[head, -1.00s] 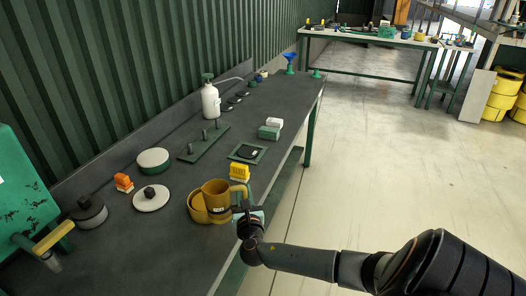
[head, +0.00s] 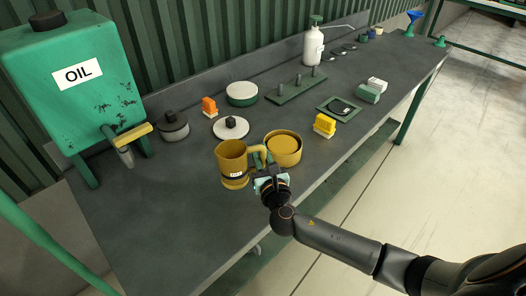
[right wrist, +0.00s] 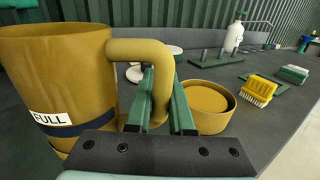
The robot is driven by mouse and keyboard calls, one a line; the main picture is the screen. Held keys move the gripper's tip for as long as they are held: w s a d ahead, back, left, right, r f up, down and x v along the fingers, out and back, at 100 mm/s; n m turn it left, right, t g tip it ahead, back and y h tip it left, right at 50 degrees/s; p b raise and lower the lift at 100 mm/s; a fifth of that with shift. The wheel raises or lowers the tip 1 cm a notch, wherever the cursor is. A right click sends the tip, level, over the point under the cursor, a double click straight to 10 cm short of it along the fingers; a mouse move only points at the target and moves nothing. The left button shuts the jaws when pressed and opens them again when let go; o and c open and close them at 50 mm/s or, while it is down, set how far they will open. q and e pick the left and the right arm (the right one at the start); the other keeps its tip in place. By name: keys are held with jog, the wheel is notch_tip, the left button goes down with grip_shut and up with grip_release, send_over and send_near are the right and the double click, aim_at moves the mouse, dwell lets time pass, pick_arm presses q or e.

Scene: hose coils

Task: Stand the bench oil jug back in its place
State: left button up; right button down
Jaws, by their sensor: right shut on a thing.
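The yellow oil jug (head: 231,160) is upright at the bench's front, with a dark band and a white label. In the right wrist view the jug (right wrist: 55,75) fills the left side and its label reads FULL. My right gripper (head: 262,168) is shut on the jug's handle, with a green finger on each side of it in the right wrist view (right wrist: 162,88). I cannot tell whether the jug's base touches the bench. My left gripper is not in view.
A round yellow tub (head: 283,160) stands just right of the jug. A green OIL tank (head: 75,95) with a yellow-handled tap (head: 134,134) is at the left. A white-topped disc (head: 230,128) and a yellow brush (head: 324,125) are nearby. The front-left bench top is clear.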

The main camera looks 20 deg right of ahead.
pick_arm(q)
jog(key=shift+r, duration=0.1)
pick_arm(e)
notch_tip(320, 180, down, 4)
jog(key=b, duration=0.3)
jog(key=shift+d+f, duration=0.1)
jog(key=shift+f, duration=0.1)
jog(key=shift+f+b, duration=0.35)
jog(key=shift+b, duration=0.15)
jog(key=shift+f, duration=0.25)
jog(key=shift+f+b, duration=0.15)
jog(key=shift+b, duration=0.15)
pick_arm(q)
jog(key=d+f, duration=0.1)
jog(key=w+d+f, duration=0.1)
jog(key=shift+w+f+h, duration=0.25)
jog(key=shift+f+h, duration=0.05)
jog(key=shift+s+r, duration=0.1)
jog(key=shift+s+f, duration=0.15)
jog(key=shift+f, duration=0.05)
